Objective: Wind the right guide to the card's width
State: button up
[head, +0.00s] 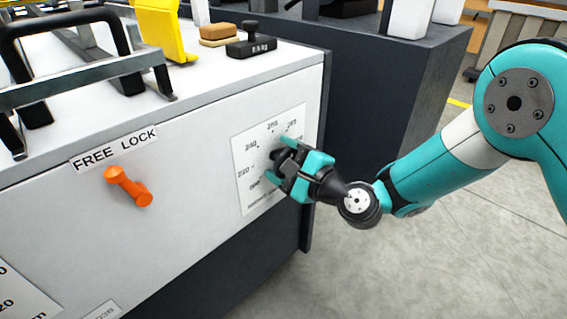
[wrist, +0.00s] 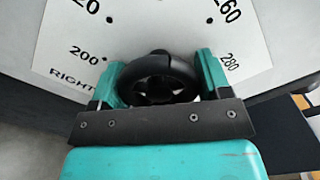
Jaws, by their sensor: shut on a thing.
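My gripper (head: 302,172) is at the white dial plate (head: 242,150) on the machine's front face, at its right end. In the wrist view the gripper (wrist: 158,82) has its teal fingers on either side of a black handwheel (wrist: 158,70) and is shut on it. The dial plate (wrist: 180,22) shows numbers such as 200, 260 and 280, and part of the word RIGHT. The wheel's pointer and lower dial are hidden by the gripper. An orange lock lever (head: 130,187) sits under a FREE LOCK label (head: 114,149), tilted down to the right.
Black and grey guide rails (head: 75,75) stand on the machine top. A yellow part (head: 163,30), a tan block (head: 218,34) and a black weight (head: 251,42) are also there. A dark cabinet (head: 385,90) stands behind. The floor (head: 450,250) at the right is clear.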

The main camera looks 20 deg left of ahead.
jog(key=n+b, duration=0.1)
jog(key=n, duration=0.2)
jog(key=shift+f+n+b, duration=0.1)
jog(key=shift+n+b, duration=0.25)
jog(key=shift+n, duration=0.05)
jog(key=n+b, duration=0.2)
jog(key=n, duration=0.1)
jog(key=shift+n, duration=0.3)
jog(key=n+b, duration=0.3)
jog(key=shift+n, duration=0.3)
jog(key=n+b, duration=0.3)
jog(key=shift+s+n, duration=0.1)
jog(key=shift+n, duration=0.2)
jog(key=n+b, duration=0.3)
jog(key=shift+n, duration=0.3)
jog(key=n+b, duration=0.3)
jog(key=b, duration=0.1)
jog(key=shift+n, duration=0.4)
jog(key=n+b, duration=0.4)
jog(key=shift+s+a+n+b, duration=0.1)
jog(key=shift+s+n+b, duration=0.05)
jog(key=shift+n+b, duration=1.05)
jog(key=shift+n, duration=0.3)
jog(key=shift+r, duration=0.2)
